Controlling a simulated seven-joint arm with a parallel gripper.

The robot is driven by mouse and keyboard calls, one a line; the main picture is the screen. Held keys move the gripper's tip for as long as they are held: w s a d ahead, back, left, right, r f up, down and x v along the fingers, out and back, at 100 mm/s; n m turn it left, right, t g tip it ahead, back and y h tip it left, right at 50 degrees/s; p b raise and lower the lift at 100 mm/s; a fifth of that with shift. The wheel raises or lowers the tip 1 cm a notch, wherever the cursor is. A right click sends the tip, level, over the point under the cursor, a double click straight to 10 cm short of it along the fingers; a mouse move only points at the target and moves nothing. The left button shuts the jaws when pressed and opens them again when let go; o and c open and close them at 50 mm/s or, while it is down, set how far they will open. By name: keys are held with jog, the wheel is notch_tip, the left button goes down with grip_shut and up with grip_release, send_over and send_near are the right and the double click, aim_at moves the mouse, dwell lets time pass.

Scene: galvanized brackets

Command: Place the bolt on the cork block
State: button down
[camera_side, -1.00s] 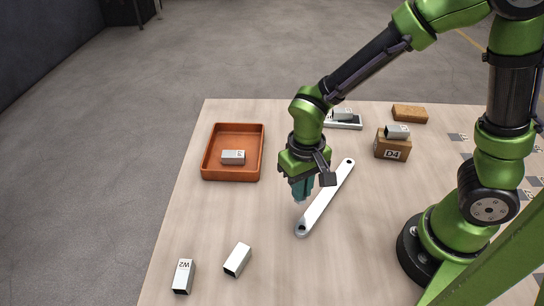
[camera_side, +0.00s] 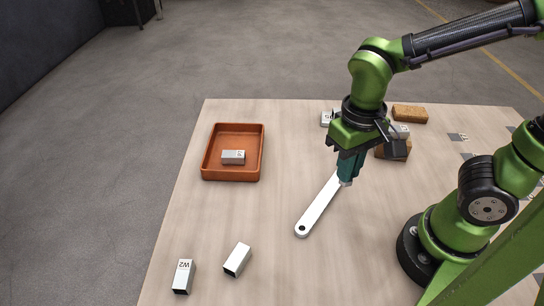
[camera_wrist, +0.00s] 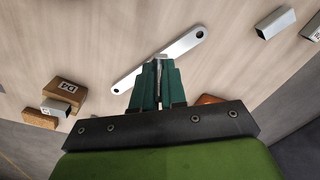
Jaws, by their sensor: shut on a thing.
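The cork block (camera_side: 409,113) lies flat near the far edge of the table, a speckled brown slab with its top clear.
A brown D4 box (camera_wrist: 67,86) with a bracket on top stands between my gripper and the cork block. The white bar (camera_side: 318,208) lies below. The orange tray (camera_side: 211,172) holds one bracket. Two brackets (camera_side: 238,259) (camera_side: 183,276) lie in front. The middle left is clear.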

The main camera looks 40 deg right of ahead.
jog(key=w+d+m, duration=0.1)
jog(key=d+m, duration=0.2)
jog(key=d, duration=0.6)
jog(key=w+d+m, duration=0.2)
jog(key=d+m, duration=0.2)
jog(key=d, duration=0.6)
jog(key=w+d+m, duration=0.1)
jog(key=d+m, duration=0.3)
jog(key=d, duration=0.5)
jog(key=shift+w+d, duration=0.2)
jog(key=shift+w, duration=0.15)
jog(key=s+d+m, duration=0.4)
jog(key=s+d, duration=0.2)
jog(key=d, duration=0.4)
send_over(411, 110)
notch_tip(411, 110, down, 7)
jog(key=shift+r, duration=0.1)
jog(key=shift+f, duration=1.75)
jog(key=shift+f, duration=0.1)
